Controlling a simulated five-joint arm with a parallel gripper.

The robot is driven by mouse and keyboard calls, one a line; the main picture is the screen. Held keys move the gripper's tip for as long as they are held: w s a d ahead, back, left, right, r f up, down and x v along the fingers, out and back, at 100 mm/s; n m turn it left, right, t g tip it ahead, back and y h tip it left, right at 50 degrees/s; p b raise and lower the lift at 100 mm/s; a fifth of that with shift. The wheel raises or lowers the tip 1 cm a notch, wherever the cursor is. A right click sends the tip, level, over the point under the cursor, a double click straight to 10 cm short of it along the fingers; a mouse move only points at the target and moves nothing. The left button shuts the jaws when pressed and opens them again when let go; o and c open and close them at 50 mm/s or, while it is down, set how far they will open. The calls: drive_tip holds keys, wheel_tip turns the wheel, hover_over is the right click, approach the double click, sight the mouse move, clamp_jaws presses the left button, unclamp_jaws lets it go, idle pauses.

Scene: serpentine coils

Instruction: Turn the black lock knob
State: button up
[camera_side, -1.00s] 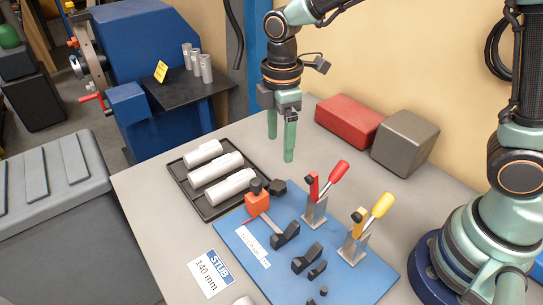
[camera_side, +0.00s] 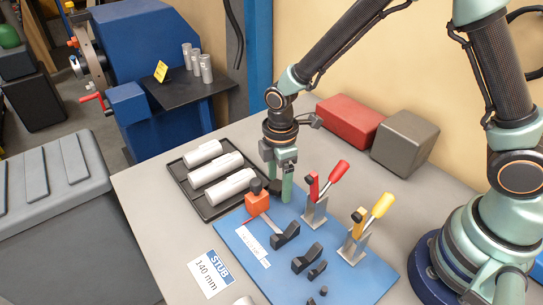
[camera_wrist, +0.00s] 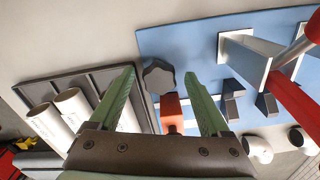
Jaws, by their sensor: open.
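The black lock knob (camera_side: 273,187) is a dark lobed knob beside the orange block (camera_side: 257,203) on the blue plate (camera_side: 340,285). The wrist view shows the knob (camera_wrist: 158,77) as a dark grey lobed disc between my two green fingertips, with the orange block (camera_wrist: 172,113) just below it. My gripper (camera_side: 279,188) is open and points down at the knob, one finger on each side. In the side view the fingers partly hide the knob. I cannot tell whether a finger touches it.
A black tray (camera_side: 208,215) with white cylinders lies to the left. A red-handled clamp (camera_side: 316,205) stands close on the right, a yellow-handled clamp (camera_side: 355,240) beyond it. Red (camera_side: 350,122) and grey (camera_side: 405,140) blocks stand behind. Small black blocks sit on the plate.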

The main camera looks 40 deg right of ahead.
clamp_jaws()
drive_tip(key=shift+m, duration=0.3)
drive_tip(key=m, duration=0.7)
drive_tip(key=shift+s+a, duration=0.1)
drive_tip(key=m, duration=0.4)
drive_tip(key=shift+a+r+m, duration=0.1)
drive_tip(key=shift+a+m, duration=0.05)
drive_tip(key=shift+m, duration=1.65)
